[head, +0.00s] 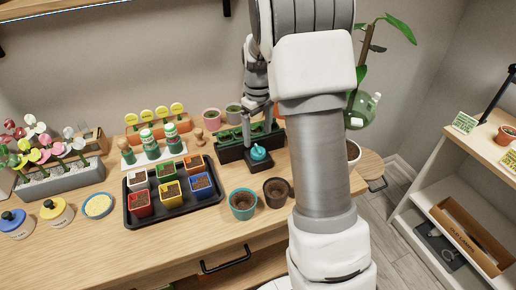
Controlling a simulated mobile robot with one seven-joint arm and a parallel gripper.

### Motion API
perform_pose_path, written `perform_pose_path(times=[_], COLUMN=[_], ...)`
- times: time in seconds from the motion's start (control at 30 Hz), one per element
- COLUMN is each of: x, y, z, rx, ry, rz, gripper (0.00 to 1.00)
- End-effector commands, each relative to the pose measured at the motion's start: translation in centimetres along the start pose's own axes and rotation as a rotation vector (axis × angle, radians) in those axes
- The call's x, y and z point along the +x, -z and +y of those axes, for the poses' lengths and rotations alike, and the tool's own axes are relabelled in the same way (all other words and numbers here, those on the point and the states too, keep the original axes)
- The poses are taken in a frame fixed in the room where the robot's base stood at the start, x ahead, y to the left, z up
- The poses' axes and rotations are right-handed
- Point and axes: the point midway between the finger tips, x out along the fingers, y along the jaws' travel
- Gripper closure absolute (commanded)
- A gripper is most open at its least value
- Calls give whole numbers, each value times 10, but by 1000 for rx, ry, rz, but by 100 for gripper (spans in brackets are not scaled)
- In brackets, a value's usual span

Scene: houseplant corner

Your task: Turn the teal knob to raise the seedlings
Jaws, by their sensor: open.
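The teal knob (258,152) sits on a small dark base at the front of a dark planter box (230,152) on the wooden table. Low green seedlings (234,136) show inside the box. My gripper (257,117) is open and points down, behind and above the knob as seen here, apart from it. Its fingers are small in this view and overlap the seedling box. My arm hides the right end of the box area.
A black tray (127,216) with several colored pots is left of the knob. A teal pot (243,204) and a brown pot (277,191) stand in front of it. A green watering can (362,108) is right of my arm.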

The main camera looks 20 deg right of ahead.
Motion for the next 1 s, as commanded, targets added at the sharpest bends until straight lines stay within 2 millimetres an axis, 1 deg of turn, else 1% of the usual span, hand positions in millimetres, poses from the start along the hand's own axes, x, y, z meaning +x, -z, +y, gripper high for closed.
perform_pose_path(times=[0.03,0.1,0.2,0.3,0.5,0.73,0.87,0.9,0.97,1.0], x=[14,26,42,53,62,62,62,62,62,62], y=[-1,-1,-1,-1,0,0,0,0,0,0], z=[-1,0,0,0,0,0,0,0,0,0], rx=[0,-1,-1,0,0,0,0,0,0,0], ry=[3,2,1,1,-1,0,-1,-1,-1,-1], rz=[-5,-4,-3,-3,0,0,0,0,0,0], gripper=[11,11,11,11,11,11,34,42,52,60])
